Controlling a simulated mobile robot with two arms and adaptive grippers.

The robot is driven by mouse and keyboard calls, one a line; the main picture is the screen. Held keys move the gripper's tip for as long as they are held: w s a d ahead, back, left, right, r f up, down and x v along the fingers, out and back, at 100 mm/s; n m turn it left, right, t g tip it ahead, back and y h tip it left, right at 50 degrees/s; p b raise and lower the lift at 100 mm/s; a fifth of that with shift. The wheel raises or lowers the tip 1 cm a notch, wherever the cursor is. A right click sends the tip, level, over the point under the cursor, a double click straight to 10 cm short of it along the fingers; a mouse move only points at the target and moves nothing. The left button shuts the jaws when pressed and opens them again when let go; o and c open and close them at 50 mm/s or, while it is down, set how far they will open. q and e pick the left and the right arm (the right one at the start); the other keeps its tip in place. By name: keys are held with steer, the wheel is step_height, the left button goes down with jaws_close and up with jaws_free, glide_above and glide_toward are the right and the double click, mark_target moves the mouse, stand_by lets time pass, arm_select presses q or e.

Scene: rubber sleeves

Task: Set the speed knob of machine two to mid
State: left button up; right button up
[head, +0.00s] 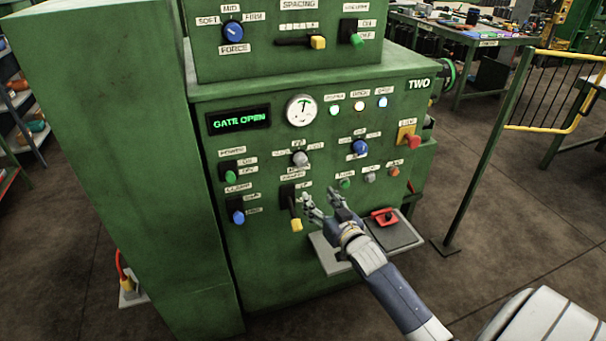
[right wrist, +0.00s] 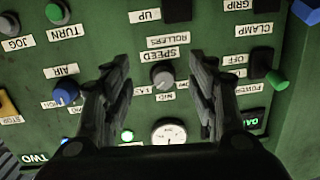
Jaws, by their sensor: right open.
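Machine two is the green cabinet with the TWO label (head: 419,84). Its speed knob (head: 299,158) is a small grey dial on the front panel, below the round gauge. In the right wrist view the panel shows upside down, and the speed knob (right wrist: 163,77) lies between the finger outlines, with its SPEED label (right wrist: 160,54) beside it. Which mark the knob points at is too small to tell. My right gripper (head: 320,194) is open and empty in front of the panel, lower than the knob in the head view and apart from it. My left gripper is not in view.
A yellow-handled lever (head: 296,224) stands out left of my right gripper. A blue air knob (head: 360,147) is to the right of the speed knob. A grey shelf with a red piece (head: 384,217) juts out below. A red stop button (head: 413,141) is at the right.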

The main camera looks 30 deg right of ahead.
mark_target(303, 163)
steer(key=shift+t, duration=0.6)
steer(key=w+r, duration=0.1)
steer(key=w, duration=0.2)
steer(key=w+d+r, duration=0.1)
steer(key=w+r, duration=0.1)
steer(key=w, duration=0.1)
steer(key=w+d+r, duration=0.1)
steer(key=w, duration=0.2)
steer(key=shift+w+r, duration=0.35)
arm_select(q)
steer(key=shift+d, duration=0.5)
arm_select(e)
steer(key=shift+w, duration=0.75)
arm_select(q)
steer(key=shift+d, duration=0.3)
arm_select(e)
steer(key=c, duration=1.1)
